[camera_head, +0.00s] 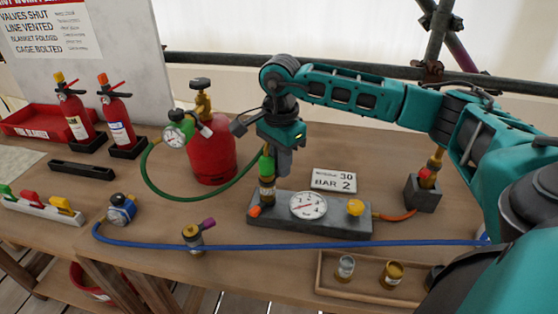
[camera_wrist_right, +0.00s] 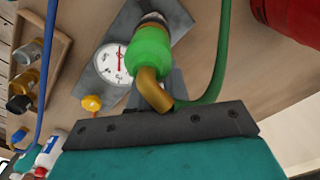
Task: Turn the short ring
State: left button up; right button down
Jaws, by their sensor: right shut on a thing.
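My right gripper (camera_head: 273,162) reaches down over the left end of the grey gauge block (camera_head: 336,232). It is shut on the green fitting (camera_head: 266,166), which stands upright on a dark and brass collar (camera_head: 266,192). In the right wrist view the green fitting (camera_wrist_right: 149,52) has a brass elbow (camera_wrist_right: 152,90) towards the gripper palm, and a green hose (camera_wrist_right: 212,88) runs off it. The fingers are mostly hidden there. Which band is the short ring is not clear. My left gripper is out of view.
A white-faced gauge (camera_head: 308,206) and yellow knob (camera_head: 355,207) sit on the block. A red cylinder (camera_head: 208,150) stands behind left. A blue hose (camera_head: 330,244) crosses in front. A wooden tray (camera_head: 335,290) holds small metal fittings.

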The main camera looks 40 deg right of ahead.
jog(key=shift+w+r, duration=0.15)
jog(key=shift+r, duration=0.05)
dwell(0.3)
jog(key=c, duration=1.5)
grip_release()
jog(key=o, duration=0.4)
jog(key=shift+f, duration=0.15)
jog(key=shift+o, duration=0.2)
notch_tip(320, 180, up, 13)
jog(key=shift+f, duration=0.1)
